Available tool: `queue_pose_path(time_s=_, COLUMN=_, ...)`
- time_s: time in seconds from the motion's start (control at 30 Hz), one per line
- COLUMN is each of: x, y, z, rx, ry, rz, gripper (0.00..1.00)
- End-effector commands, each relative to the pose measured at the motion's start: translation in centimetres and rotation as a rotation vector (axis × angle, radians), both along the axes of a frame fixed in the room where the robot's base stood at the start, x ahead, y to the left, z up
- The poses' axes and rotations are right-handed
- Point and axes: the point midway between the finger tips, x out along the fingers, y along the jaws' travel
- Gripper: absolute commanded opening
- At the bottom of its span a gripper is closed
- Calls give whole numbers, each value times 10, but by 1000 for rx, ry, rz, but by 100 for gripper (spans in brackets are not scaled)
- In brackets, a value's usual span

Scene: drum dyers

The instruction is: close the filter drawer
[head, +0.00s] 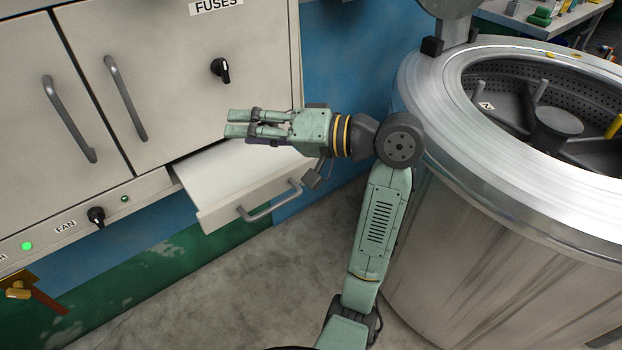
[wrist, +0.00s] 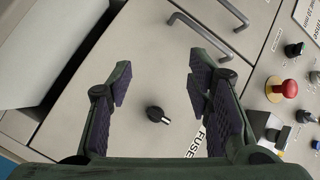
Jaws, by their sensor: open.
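The filter drawer (head: 232,205) stands pulled out of the lower right of the beige cabinet, with a pale interior or top and a grey bar handle (head: 270,205) on its front. My gripper (head: 237,123) is above the drawer, pointing left along the cabinet face, open and empty. It hides part of the drawer's back right side. In the wrist view the gripper's fingers (wrist: 158,75) are apart, with a cabinet door and black knob between and behind them. A pale box-like part at the upper left of that view (wrist: 75,40) looks like the drawer.
The cabinet (head: 170,70) has door handles, a black knob (head: 220,70) and a fan switch (head: 96,215). A large metal drum (head: 480,250) stands close on the right of my arm. Bare floor (head: 220,300) lies in front of the drawer.

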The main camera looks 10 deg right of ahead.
Motion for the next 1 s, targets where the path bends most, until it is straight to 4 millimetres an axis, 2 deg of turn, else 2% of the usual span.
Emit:
queue_pose_path(time_s=0.03, x=-5, y=-20, z=-15, rx=76, ry=34, rz=-59, gripper=41)
queue_pose_path(time_s=0.1, x=-13, y=-47, z=-33, rx=170, ry=76, rz=-146, gripper=36)
queue_pose_path(time_s=0.3, x=-54, y=-117, z=-93, rx=383, ry=200, rz=-410, gripper=23)
queue_pose_path(time_s=0.4, x=-77, y=-141, z=-118, rx=447, ry=255, rz=-524, gripper=16)
queue_pose_path(time_s=0.5, x=-95, y=-156, z=-135, rx=484, ry=292, rz=-606, gripper=9)
queue_pose_path(time_s=0.63, x=-108, y=-165, z=-145, rx=505, ry=318, rz=-659, gripper=1)
queue_pose_path(time_s=0.73, x=-106, y=-165, z=-146, rx=508, ry=322, rz=-669, gripper=0)
queue_pose_path(time_s=0.87, x=-92, y=-157, z=-146, rx=507, ry=323, rz=-664, gripper=0)
queue_pose_path(time_s=1.0, x=-67, y=-143, z=-145, rx=508, ry=323, rz=-663, gripper=0)
